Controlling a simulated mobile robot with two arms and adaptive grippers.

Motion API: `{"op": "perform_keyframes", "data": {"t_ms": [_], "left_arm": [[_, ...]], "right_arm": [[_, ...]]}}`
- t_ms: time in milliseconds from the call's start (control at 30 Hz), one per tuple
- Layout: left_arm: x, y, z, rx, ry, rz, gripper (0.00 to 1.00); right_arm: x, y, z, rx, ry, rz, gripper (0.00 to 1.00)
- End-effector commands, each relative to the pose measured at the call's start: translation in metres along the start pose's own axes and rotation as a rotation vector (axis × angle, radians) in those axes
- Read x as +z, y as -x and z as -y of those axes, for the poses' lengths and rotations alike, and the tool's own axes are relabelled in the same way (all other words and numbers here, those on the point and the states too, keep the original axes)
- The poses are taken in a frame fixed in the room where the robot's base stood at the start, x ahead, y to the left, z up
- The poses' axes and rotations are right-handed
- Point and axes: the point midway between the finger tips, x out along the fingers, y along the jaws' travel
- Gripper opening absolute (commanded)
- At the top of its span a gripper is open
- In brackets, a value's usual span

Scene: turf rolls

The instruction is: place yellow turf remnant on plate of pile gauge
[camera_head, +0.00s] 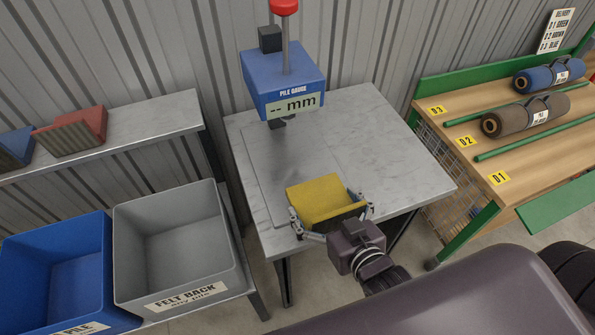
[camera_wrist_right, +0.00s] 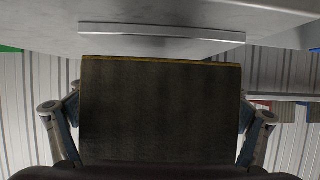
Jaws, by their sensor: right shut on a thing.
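The yellow turf remnant (camera_head: 320,199) is held between the fingers of my right gripper (camera_head: 332,217), near the front edge of the gauge table. In the right wrist view its dark backing (camera_wrist_right: 160,110) fills the middle, with a thin yellow edge on top and my right gripper's fingers (camera_wrist_right: 158,125) at either side. The pile gauge (camera_head: 284,82) is blue, with a display reading "-- mm". Its flat plate (camera_head: 280,165) lies on the grey table below, behind the remnant, and looks bare. My left gripper is not in view.
A grey "FELT BACK" bin (camera_head: 180,245) and a blue bin (camera_head: 60,270) stand at left. A shelf (camera_head: 140,120) above carries a red remnant (camera_head: 75,133) and a blue one (camera_head: 15,147). A wooden rack (camera_head: 540,150) with brown and blue rolls stands at right.

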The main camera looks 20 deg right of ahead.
Motion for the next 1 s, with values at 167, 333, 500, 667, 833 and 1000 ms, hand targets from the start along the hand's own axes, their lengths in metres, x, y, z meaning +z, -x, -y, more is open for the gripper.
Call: {"op": "perform_keyframes", "data": {"t_ms": [167, 333, 500, 667, 833, 1000], "left_arm": [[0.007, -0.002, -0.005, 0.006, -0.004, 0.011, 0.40], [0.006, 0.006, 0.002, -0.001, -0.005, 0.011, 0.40], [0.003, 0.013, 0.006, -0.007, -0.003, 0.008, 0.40], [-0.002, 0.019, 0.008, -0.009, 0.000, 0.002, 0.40], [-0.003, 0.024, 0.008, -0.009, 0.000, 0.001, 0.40], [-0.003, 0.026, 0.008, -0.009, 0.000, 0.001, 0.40]], "right_arm": [[-0.004, -0.003, 0.004, 0.023, -0.009, -0.002, 0.68], [-0.018, -0.029, 0.003, 0.025, -0.006, -0.006, 0.68], [-0.033, -0.066, 0.002, 0.024, -0.004, -0.005, 0.68], [-0.048, -0.102, 0.001, 0.025, -0.004, -0.004, 0.68], [-0.063, -0.139, 0.000, 0.025, -0.005, -0.003, 0.68], [-0.069, -0.161, 0.000, 0.024, -0.006, 0.000, 0.68]]}}
